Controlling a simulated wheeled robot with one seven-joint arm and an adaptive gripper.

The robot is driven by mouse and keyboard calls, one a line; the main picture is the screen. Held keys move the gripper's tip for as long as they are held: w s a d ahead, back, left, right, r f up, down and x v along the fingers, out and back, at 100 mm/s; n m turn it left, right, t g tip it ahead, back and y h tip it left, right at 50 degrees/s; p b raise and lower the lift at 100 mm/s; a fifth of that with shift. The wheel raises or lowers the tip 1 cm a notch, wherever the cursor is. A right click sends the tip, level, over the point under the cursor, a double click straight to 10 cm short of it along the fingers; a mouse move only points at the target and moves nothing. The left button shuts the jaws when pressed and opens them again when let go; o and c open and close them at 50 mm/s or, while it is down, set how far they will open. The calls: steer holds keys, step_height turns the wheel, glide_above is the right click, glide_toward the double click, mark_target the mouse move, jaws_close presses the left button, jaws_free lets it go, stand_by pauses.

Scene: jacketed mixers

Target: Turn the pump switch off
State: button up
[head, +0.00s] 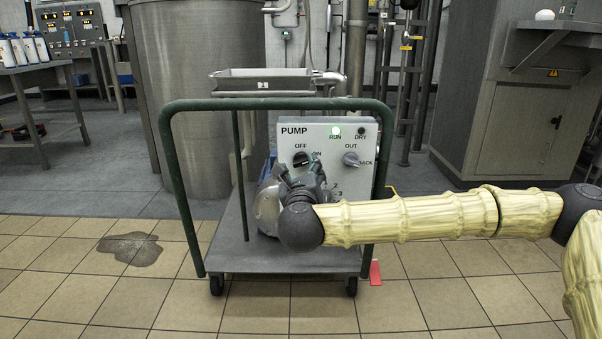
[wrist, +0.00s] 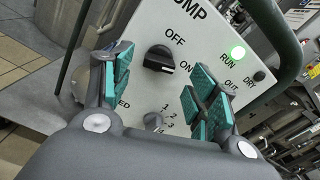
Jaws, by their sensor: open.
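The pump switch (head: 301,159) is a black knob on the white pump panel (head: 323,131), between the labels OFF and ON. In the wrist view the knob (wrist: 158,59) has a pale pointer mark toward ON. The green RUN light (wrist: 238,53) above right is lit. My gripper (wrist: 160,82) is open and empty. Its teal-padded fingers stand left and lower right of the knob in the wrist view, apart from it. In the head view my gripper (head: 302,180) is just below the switch and hides the lower panel.
A second knob (head: 351,158), marked OUT and BACK, sits right of the switch. The dark DRY light (head: 361,133) is above it. The panel stands on a cart with a green tube frame (head: 181,200). A wet patch (head: 130,248) lies on the tiles at left.

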mark_target(301, 164)
steer(key=shift+w+b, duration=0.65)
steer(key=shift+w, duration=1.2)
steer(key=c, duration=1)
